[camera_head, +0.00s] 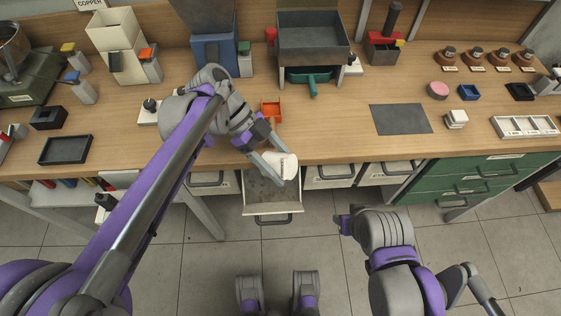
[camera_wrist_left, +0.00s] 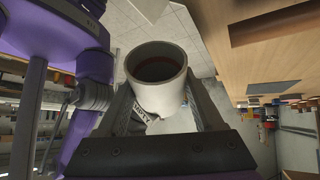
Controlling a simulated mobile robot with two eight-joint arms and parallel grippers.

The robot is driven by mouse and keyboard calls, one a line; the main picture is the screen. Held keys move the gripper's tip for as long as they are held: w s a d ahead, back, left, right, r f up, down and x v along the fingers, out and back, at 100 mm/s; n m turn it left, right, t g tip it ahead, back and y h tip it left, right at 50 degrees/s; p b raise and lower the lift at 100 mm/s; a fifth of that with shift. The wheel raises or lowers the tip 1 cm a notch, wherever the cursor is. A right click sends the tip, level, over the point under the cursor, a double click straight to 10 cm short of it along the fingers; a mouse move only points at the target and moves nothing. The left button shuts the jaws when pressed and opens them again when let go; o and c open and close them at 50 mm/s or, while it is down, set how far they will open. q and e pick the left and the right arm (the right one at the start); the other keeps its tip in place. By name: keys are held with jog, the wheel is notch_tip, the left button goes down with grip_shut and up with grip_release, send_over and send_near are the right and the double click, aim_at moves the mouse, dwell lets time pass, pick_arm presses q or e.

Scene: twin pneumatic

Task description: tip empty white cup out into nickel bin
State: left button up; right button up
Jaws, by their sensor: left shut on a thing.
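My left gripper (camera_head: 275,171) is shut on the white cup (camera_head: 286,164), with a finger on either side of it. The cup is in front of the bench edge, above the open drawer (camera_head: 272,209), and hides part of it. In the left wrist view the cup (camera_wrist_left: 160,92) sits between the fingers with its round mouth showing. The inside is dark with a reddish-brown tone, and I cannot make out what is in it. The cup looks tilted in the head view. I cannot read which drawer is the nickel bin.
Closed drawers (camera_head: 331,176) sit right of the open one, then a green cabinet (camera_head: 470,182). On the bench are an orange scoop (camera_head: 271,111), a grey tray (camera_head: 313,40) on a stand, and a dark mat (camera_head: 400,119). The bench in front of the stand is mostly clear.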

aim_at(286, 158)
pick_arm(q)
jog(key=shift+r, duration=0.1)
dwell(0.3)
notch_tip(286, 158, up, 5)
jog(key=p, duration=0.4)
dwell(0.4)
